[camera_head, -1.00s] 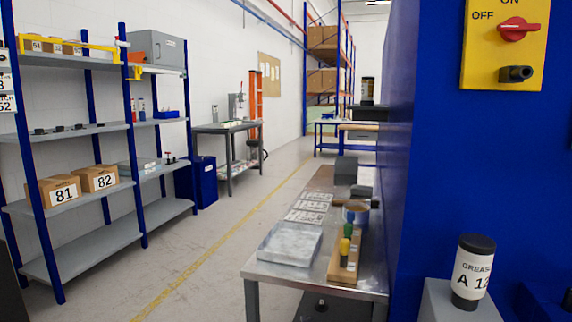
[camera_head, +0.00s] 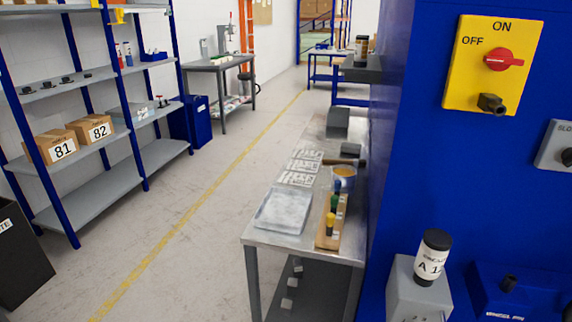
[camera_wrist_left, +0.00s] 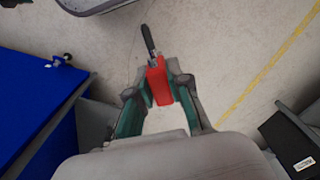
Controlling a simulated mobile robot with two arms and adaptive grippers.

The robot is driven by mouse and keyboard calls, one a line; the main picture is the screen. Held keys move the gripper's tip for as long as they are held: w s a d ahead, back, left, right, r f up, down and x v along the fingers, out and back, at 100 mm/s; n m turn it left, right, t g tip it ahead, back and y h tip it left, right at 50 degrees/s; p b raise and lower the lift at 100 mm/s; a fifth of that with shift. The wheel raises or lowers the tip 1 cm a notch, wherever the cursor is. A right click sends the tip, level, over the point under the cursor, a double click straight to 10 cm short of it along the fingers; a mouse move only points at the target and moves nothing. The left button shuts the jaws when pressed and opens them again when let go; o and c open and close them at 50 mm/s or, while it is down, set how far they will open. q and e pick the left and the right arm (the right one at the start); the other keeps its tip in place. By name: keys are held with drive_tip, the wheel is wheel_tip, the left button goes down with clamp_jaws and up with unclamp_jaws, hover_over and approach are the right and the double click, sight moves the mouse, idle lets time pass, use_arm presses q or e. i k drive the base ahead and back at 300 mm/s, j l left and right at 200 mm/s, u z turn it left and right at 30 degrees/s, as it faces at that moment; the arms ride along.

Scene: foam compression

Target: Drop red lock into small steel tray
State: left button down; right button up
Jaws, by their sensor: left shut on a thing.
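The red lock (camera_wrist_left: 159,83) is between the fingers of my left gripper (camera_wrist_left: 160,88) in the left wrist view, with its dark end pointing away from the palm. The fingers are shut on its sides, and bare floor shows below it. A shallow grey metal tray (camera_head: 283,212) lies on the near end of the steel table in the head view; I cannot tell if it is the small steel tray. Neither gripper shows in the head view.
The steel table (camera_head: 268,238) also holds a wooden block with coloured pieces (camera_head: 328,235) and a cup (camera_head: 344,178). A blue wall with a yellow switch box (camera_head: 493,64) stands at right. Shelving (camera_head: 95,190) stands at left, with open floor between.

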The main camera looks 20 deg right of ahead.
sight(278, 210)
drive_tip(key=i+j+z, duration=0.1)
drive_tip(key=z, duration=0.3)
drive_tip(key=i+j+z, duration=0.1)
drive_tip(key=z, duration=0.35)
drive_tip(key=j+z, duration=0.1)
drive_tip(key=z, duration=0.3)
drive_tip(key=i+j+z, duration=0.1)
drive_tip(key=z, duration=0.3)
drive_tip(key=j+z, duration=0.25)
drive_tip(key=j, duration=0.6)
drive_tip(key=j+z, duration=0.25)
drive_tip(key=j, duration=0.6)
drive_tip(key=j+z, duration=0.25)
drive_tip(key=j, duration=0.55)
